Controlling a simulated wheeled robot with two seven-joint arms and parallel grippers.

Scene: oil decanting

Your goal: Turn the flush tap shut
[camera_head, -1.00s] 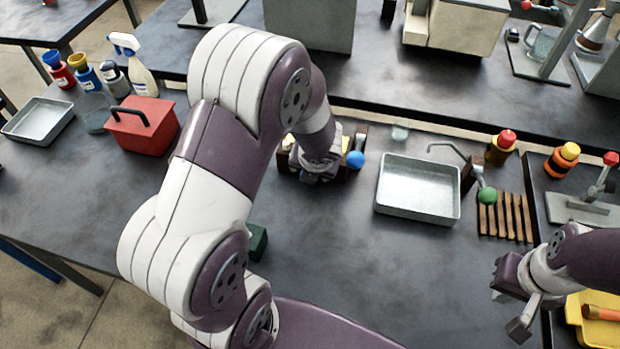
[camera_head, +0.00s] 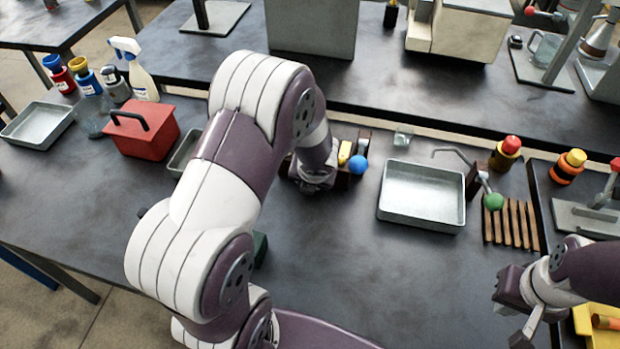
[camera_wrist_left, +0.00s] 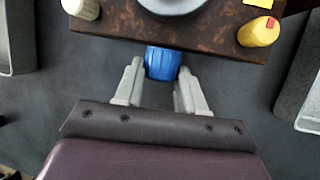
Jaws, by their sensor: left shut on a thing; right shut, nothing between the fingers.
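A dark brown, rust-flecked block in the left wrist view (camera_wrist_left: 110,22) bears a blue knob (camera_wrist_left: 163,64) on its near side. My left gripper (camera_wrist_left: 161,74) is shut on this blue knob, one finger on each side. No label shows that names the flush tap. In the head view my left gripper (camera_head: 314,178) is at the block, its fingertips hidden by the wrist. A blue ball (camera_head: 358,165) and a yellow part (camera_head: 345,152) show just right of it. My right gripper (camera_head: 522,330) is shut and empty over the right front of the bench.
A cream knob (camera_wrist_left: 84,8) and a yellow knob (camera_wrist_left: 259,31) flank the blue one. A metal tray (camera_head: 421,196), a green ball handle (camera_head: 493,202) and a slatted rack (camera_head: 512,224) stand right; a red box (camera_head: 145,130) stands left.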

